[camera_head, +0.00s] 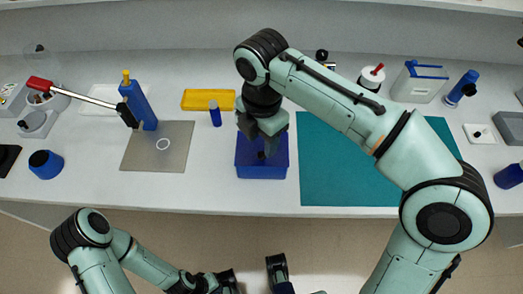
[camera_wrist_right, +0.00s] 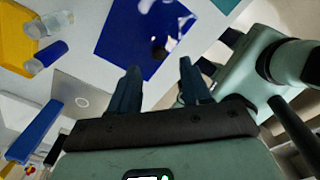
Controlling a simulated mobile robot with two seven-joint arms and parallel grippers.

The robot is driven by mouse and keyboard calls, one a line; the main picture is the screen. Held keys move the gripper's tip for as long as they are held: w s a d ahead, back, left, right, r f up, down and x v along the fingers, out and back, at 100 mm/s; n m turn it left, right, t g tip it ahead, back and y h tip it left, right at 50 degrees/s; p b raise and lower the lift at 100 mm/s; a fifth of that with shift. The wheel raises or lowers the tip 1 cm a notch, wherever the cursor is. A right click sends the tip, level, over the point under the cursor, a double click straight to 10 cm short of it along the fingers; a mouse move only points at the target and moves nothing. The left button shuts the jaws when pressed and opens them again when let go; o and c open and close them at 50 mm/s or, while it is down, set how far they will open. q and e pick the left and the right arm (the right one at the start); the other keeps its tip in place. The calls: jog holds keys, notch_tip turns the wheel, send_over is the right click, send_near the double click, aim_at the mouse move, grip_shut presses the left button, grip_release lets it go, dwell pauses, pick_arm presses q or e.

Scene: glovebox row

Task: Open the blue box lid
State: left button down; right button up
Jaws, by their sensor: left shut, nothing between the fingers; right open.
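The blue box (camera_head: 250,172) stands near the front edge of the white bench, left of the teal mat. Its glossy blue top fills the upper middle of the right wrist view (camera_wrist_right: 125,38) and appears to lie flat and closed. A small dark knob (camera_wrist_right: 158,52) is on that top. My right gripper (camera_head: 262,138) is above the box, pointing down and partly covering it. In the wrist view its open, empty fingers (camera_wrist_right: 160,68) line up with the knob, apparently apart from it. My left gripper (camera_head: 222,282) is low at the bottom edge, off the bench, shut and partly cut off.
A yellow tray (camera_head: 208,91) and a small blue-capped vial (camera_head: 215,117) stand behind and left of the box. A grey plate with a white ring (camera_head: 140,155) lies to the left. The teal mat (camera_head: 330,180) is bare under my right arm.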

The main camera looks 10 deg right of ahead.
aim_at(262, 154)
jog(key=shift+f+b, duration=0.55)
jog(key=shift+f, duration=1.8)
grip_shut()
